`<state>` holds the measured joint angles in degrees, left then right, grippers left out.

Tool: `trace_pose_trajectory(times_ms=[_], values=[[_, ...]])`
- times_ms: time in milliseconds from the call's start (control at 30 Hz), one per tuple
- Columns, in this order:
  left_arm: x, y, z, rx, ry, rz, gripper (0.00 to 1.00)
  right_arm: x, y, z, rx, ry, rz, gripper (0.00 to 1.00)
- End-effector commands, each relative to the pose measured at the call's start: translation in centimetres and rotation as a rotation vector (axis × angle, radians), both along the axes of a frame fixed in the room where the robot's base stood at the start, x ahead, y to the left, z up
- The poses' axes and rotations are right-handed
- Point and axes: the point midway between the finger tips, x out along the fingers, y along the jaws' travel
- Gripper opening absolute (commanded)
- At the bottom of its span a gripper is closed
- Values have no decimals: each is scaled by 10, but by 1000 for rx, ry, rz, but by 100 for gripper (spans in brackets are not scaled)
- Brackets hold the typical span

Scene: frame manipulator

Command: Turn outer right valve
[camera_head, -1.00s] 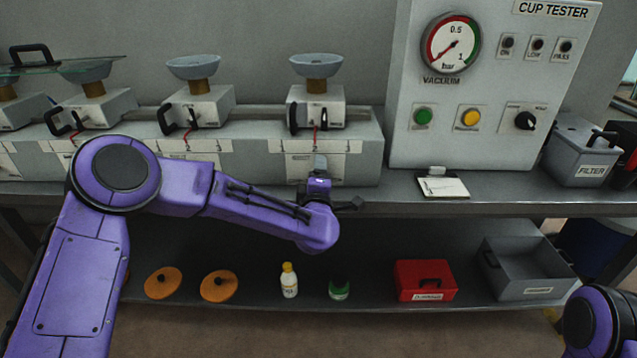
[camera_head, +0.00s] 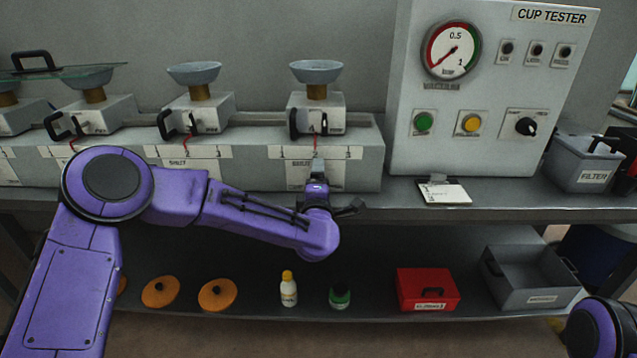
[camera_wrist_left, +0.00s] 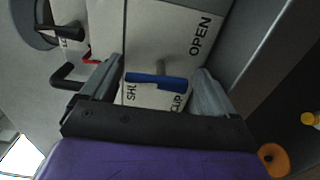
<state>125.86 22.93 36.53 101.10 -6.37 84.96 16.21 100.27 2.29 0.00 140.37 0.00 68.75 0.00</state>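The rightmost unit carries a pale panel (camera_head: 362,160) on its front, below a cup. In the left wrist view a blue valve handle (camera_wrist_left: 157,79) stands out from this panel on a short grey stem. It lies nearly level in that picture, by the words OPEN and a partly hidden SHUT. My left gripper (camera_wrist_left: 153,90) is open, with one finger on each side of the handle; I cannot tell whether they touch it. In the head view my left gripper (camera_head: 318,168) is in front of the panel and hides the handle. My right gripper is out of view.
A black lever (camera_head: 293,124) with a red cord is above the panel. The cup tester box (camera_head: 400,150) stands to the right, with a paper pad (camera_head: 445,193) at its foot. A lower shelf holds orange discs (camera_head: 218,295), bottles and a red box (camera_head: 427,289).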

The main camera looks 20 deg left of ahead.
Motion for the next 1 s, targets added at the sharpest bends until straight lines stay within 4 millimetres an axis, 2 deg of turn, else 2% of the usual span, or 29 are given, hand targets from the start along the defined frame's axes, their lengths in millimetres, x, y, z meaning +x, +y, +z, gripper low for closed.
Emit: trace_pose_trajectory(times_ms=[167,267,600,700,1000], values=[[0,0,1,0,-1,0,89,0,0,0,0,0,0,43],[-8,-3,1,2,-2,-2,89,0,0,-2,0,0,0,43],[-81,-24,0,2,-1,-3,89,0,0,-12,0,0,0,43],[-94,-28,0,2,-2,-2,89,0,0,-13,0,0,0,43],[-102,-29,0,0,-1,1,89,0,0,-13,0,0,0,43]])
